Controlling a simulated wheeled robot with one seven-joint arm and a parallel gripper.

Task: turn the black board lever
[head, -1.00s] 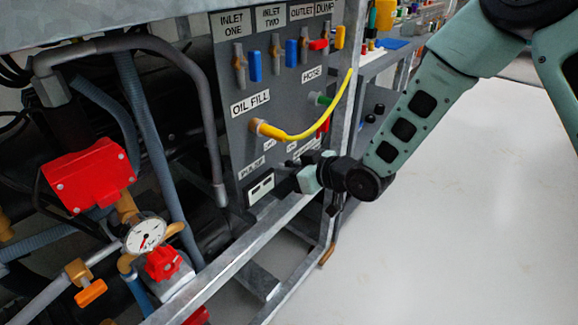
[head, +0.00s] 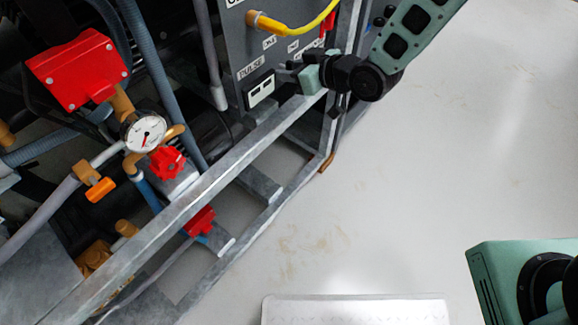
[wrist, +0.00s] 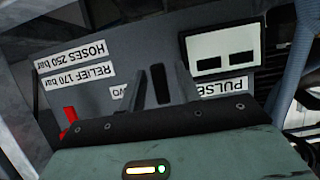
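The black lever (wrist: 160,84) shows in the wrist view as a short dark bar on the grey board (wrist: 130,45). My gripper (wrist: 165,72) has its two fingers apart, one on each side of the lever, with a narrow gap visible beside it. I cannot tell whether a finger touches it. In the head view my gripper (head: 289,72) is at the lower part of the board, right of the PULSE label (head: 250,68). There the lever cannot be told apart from the dark fingers.
A white panel with two dark slots (wrist: 222,50) is right of the fingers in the wrist view. A red lever (wrist: 70,116) is at left. A metal frame rail (head: 215,170) runs below the board. A yellow hose (head: 295,28) hangs above. The floor (head: 430,160) at right is clear.

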